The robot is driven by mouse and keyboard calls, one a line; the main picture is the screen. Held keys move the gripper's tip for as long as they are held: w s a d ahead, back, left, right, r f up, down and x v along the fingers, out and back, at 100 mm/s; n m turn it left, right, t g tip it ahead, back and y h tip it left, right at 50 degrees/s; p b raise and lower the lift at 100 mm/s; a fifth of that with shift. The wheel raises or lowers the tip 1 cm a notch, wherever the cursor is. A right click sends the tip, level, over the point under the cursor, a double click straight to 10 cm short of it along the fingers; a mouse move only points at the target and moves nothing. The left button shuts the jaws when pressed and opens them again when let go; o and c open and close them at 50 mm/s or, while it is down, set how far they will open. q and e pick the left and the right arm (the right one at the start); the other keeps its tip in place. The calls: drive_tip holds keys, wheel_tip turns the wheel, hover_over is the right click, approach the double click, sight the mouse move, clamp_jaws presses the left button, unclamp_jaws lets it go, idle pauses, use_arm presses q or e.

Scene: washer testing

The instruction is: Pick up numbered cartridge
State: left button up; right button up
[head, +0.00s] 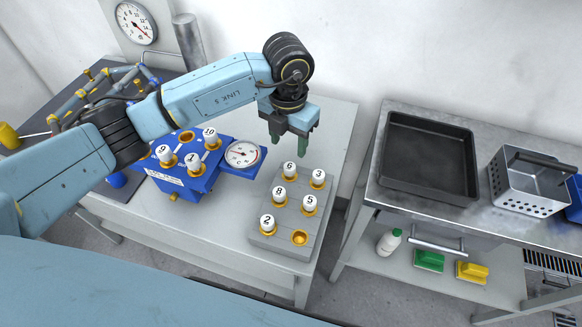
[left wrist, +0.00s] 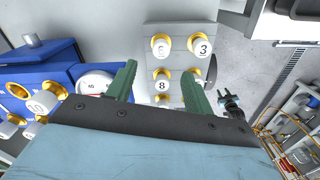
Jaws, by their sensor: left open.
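The grey rack (head: 257,229) on the table holds white numbered cartridges in gold sockets: 6 (head: 289,169), 3 (head: 318,177), 8 (head: 278,195), 5 (head: 310,203) and 2 (head: 267,222). Its front right socket (head: 300,238) is empty. My left gripper (head: 289,149) is open and empty, fingers pointing down, above and just behind cartridge 6. In the left wrist view, the fingers (left wrist: 160,74) stand apart, with cartridge 8 (left wrist: 162,86) seen between them and 6 (left wrist: 161,46) and 3 (left wrist: 202,47) beyond. One finger partly hides cartridge 5.
A blue unit (head: 190,183) left of the rack carries cartridges 9 (head: 164,153), 1 (head: 194,162) and 10 (head: 210,137), an empty socket (head: 187,137) and a dial (head: 242,154). A steel table on the right bears a dark tray (head: 428,187) and a perforated basket (head: 522,190).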

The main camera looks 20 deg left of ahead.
sight(290, 166)
use_arm(q)
wheel_tip(290, 166, down, 3)
drive_tip(key=shift+r, duration=0.1)
drive_tip(key=shift+f, duration=1)
wheel_tip(290, 166, down, 4)
drive_tip(key=shift+d+r, duration=0.1)
drive_tip(key=shift+r, duration=0.1)
drive_tip(key=shift+f, duration=0.25)
drive_tip(key=shift+c, duration=0.4)
drive_tip(key=c, duration=1)
use_arm(e)
drive_tip(key=shift+w+r, duration=0.2)
drive_tip(key=shift+r, duration=0.05)
